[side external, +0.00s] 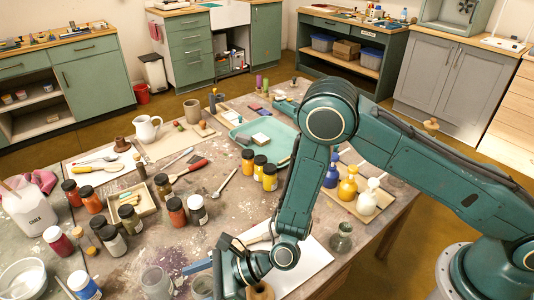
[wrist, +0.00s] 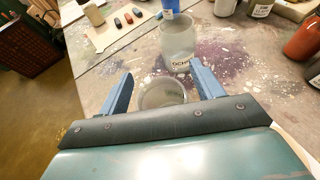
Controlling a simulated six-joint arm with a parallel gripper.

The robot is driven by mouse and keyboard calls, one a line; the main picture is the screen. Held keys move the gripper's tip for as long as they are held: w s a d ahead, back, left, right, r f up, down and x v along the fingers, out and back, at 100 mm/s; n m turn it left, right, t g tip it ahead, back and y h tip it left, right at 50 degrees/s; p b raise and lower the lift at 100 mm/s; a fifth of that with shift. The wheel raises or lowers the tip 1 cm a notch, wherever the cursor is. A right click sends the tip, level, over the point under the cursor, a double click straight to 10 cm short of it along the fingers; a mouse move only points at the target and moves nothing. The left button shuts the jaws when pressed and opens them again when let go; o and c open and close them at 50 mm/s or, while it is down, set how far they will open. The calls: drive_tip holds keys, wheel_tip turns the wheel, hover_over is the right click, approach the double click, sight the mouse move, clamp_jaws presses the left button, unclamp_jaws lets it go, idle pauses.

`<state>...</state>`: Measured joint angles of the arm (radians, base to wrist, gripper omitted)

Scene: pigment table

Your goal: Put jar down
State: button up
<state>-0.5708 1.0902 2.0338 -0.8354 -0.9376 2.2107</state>
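In the wrist view, my gripper (wrist: 162,70) has its two blue fingers spread wide. A clear glass jar (wrist: 163,96) with a round rim shows between them, with a gap visible on each side; its lower part is hidden by the gripper body. Another clear jar (wrist: 178,45) with a dark-lettered label stands just beyond the fingertips. In the side view, my gripper (side external: 198,266) is low over the front of the table, one blue finger showing. A clear jar (side external: 202,288) is beneath that finger, and another (side external: 157,282) stands to its left. Whether the nearer jar rests on the table is unclear.
Dark-capped pigment jars (side external: 176,211) stand left of the arm. A white sheet (side external: 305,262) lies right of the gripper, with a small glass flask (side external: 341,237) beside it. A blue-labelled container (side external: 83,285) is at front left. Some bare stained tabletop (side external: 150,250) lies left of the gripper.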

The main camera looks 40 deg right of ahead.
drive_tip(key=shift+r, duration=0.15)
drive_tip(key=v, duration=1.2)
idle(0.6)
drive_tip(key=shift+r, duration=0.1)
idle(0.5)
drive_tip(key=s+d+r+n+g+h, duration=0.1)
drive_tip(key=d+r+n+g, duration=0.15)
drive_tip(key=r+n, duration=0.55)
drive_tip(key=s+d+r+n+g+h, duration=0.1)
drive_tip(key=d+r+n, duration=0.4)
drive_tip(key=n, duration=0.4)
drive_tip(key=s+d+r+n+t+h, duration=0.1)
drive_tip(key=s+d+r+n+h, duration=0.2)
drive_tip(key=d, duration=0.8)
drive_tip(key=s+d+r+n+t+h, duration=0.1)
drive_tip(key=s+d+r+n+h, duration=0.2)
drive_tip(key=s+d+r+h, duration=0.3)
drive_tip(key=s+d+r, duration=0.3)
drive_tip(key=d, duration=0.3)
drive_tip(key=shift+s+r+n+h, duration=0.4)
